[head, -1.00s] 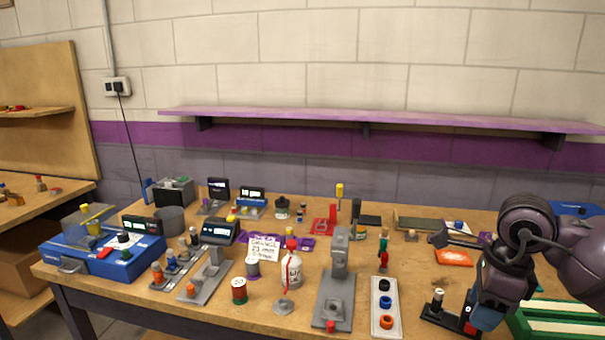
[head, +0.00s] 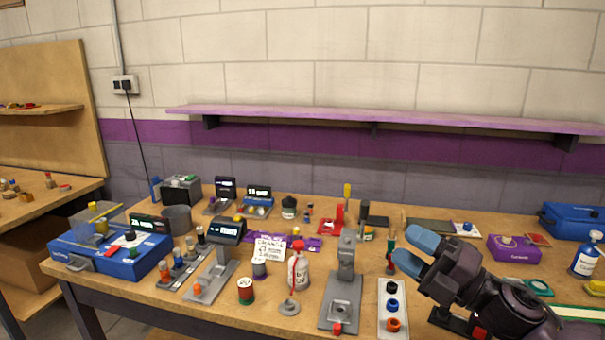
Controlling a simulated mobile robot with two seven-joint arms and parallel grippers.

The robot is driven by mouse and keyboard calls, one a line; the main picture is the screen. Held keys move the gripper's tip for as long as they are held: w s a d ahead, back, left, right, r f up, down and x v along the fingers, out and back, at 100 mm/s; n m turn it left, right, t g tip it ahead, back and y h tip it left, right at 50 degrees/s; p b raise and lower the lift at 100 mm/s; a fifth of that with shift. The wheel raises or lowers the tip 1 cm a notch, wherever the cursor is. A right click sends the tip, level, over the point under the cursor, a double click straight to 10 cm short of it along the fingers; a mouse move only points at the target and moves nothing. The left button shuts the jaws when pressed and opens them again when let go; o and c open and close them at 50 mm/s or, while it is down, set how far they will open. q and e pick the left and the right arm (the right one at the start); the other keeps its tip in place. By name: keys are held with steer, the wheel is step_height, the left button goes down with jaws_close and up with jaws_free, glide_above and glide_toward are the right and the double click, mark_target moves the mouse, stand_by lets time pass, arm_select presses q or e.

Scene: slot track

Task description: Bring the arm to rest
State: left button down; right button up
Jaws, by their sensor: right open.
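My right gripper (head: 416,252) is at the right of the head view, above the workbench. Its two blue-tipped fingers are spread apart and point left, with nothing between them. The dark arm behind it comes in from the lower right. A white slotted track (head: 393,312) with black, blue and orange rings lies just below and left of the gripper. A black base with a red part (head: 480,332) is partly hidden under the arm. My left gripper is not in view.
A grey press stand (head: 342,300), a white bottle (head: 299,268) and a red-green spool (head: 245,291) stand left of the gripper. A purple box (head: 513,249), a blue toolbox (head: 574,221) and a blue bottle (head: 586,258) stand at the right. A purple shelf (head: 380,118) runs along the wall.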

steer(key=s+d+f+m+t+h, duration=0.2)
steer(key=d+f+m+h, duration=0.2)
steer(key=f+m+h, duration=0.45)
steer(key=s+d+f+m+t+h, duration=0.2)
steer(key=d+f+m+h, duration=0.25)
steer(key=f+m, duration=0.7)
steer(key=s+f+m+g+h, duration=0.2)
steer(key=s+f+m, duration=0.2)
steer(key=s+f, duration=0.4)
steer(key=s+d+f+m+g+h+p, duration=0.1)
steer(key=s+f+m+g+h, duration=0.1)
steer(key=s+f, duration=0.7)
steer(key=s+m+g, duration=0.1)
steer(key=s+m, duration=0.1)
steer(key=s, duration=0.3)
steer(key=shift+s+f+m+g, duration=0.15)
steer(key=shift+f+m+g, duration=0.15)
steer(key=shift+m, duration=0.1)
